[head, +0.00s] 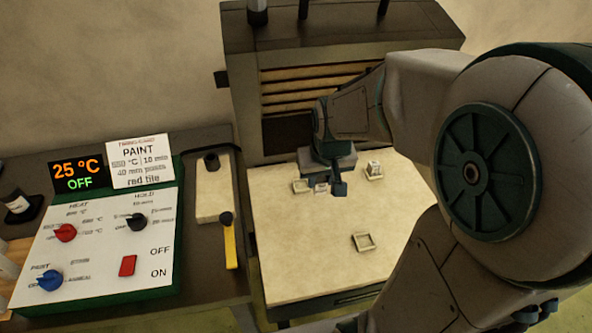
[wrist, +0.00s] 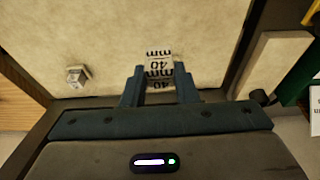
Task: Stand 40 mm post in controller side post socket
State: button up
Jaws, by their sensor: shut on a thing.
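My gripper (head: 335,188) is low over the pale kiln shelf (head: 300,255). In the wrist view my gripper (wrist: 159,72) has its fingers on both sides of a pale post (wrist: 159,62) marked "40 mm" and is shut on it. A pale post or block (head: 321,188) shows just below the gripper in the head view. A small square socket (head: 301,186) lies just left of it, toward the controller. I cannot tell whether the held post touches the shelf or any socket; the gripper hides its base.
Another post (head: 374,169) stands in a socket at right, also in the wrist view (wrist: 76,75). An empty square socket (head: 363,241) lies nearer the front. The controller (head: 105,245), a pale slab (head: 211,195) and a yellow-handled tool (head: 229,245) are left. The kiln (head: 285,85) stands behind.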

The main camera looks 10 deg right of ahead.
jog(key=shift+w+f, duration=0.15)
jog(key=shift+w, duration=0.45)
jog(key=w+f, duration=0.2)
jog(key=w, duration=0.1)
jog(key=w+a+f+p, duration=0.1)
jog(key=w+f, duration=0.1)
jog(key=w, duration=0.2)
jog(key=w+f+p, duration=0.1)
jog(key=w+f, duration=0.1)
jog(key=w, duration=0.1)
jog(key=shift+w+a+f, duration=0.2)
jog(key=shift+w, duration=0.05)
notch_tip(320, 180, down, 4)
jog(key=shift+r+p, duration=0.2)
jog(key=shift+p, duration=0.15)
jog(key=shift+s+f, duration=0.15)
jog(key=shift+f, duration=0.15)
grip_shut()
jog(key=o, duration=0.7)
grip_release()
jog(key=o, duration=0.3)
